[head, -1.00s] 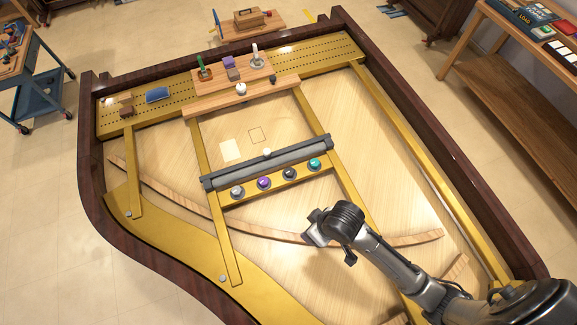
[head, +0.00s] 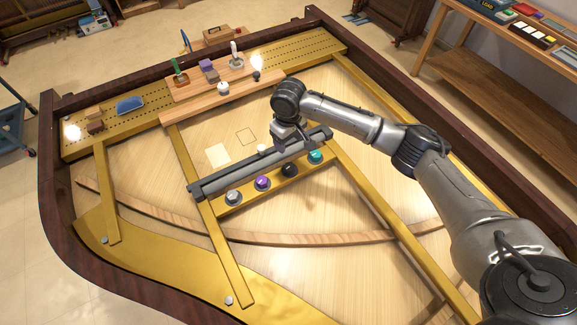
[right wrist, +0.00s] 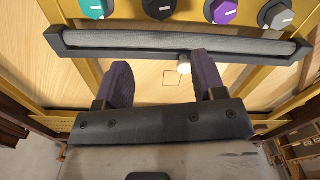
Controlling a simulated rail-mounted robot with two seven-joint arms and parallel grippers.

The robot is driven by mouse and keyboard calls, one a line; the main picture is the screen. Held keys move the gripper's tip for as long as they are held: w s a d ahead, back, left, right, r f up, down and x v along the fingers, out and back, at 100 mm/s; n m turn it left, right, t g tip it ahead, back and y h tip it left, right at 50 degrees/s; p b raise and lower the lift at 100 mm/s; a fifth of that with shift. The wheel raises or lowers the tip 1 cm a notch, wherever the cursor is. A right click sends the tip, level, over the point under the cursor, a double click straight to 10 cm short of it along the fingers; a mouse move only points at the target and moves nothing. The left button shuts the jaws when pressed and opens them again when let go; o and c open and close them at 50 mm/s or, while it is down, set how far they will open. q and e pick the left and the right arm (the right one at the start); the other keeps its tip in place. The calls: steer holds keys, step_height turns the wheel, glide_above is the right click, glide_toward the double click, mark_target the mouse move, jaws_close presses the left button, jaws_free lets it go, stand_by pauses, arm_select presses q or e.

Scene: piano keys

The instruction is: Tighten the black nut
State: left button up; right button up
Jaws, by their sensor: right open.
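The black nut (head: 290,170) sits on a gold crossbar between the purple nut (head: 262,183) and the teal nut (head: 315,156). A grey nut (head: 233,197) is at the row's left end. My right gripper (head: 294,143) is over the grey padded bar just behind the nuts, apart from the black nut. In the right wrist view its two dark purple fingers (right wrist: 160,68) are spread and empty. The black nut (right wrist: 160,8) shows there at the top edge, partly cut off, beyond the padded bar. My left gripper is not in view.
The grey padded bar (head: 235,174) runs behind the nuts. A small white knob (head: 262,149) stands close behind it. A wooden shelf (head: 222,97) farther back holds several small tools. The pale wooden board in front of the nuts is clear.

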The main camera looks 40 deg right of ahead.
mark_target(288, 165)
step_height(288, 165, down, 13)
steer(key=shift+f+b, duration=0.15)
steer(key=shift+b, duration=0.2)
steer(key=shift+c, duration=0.2)
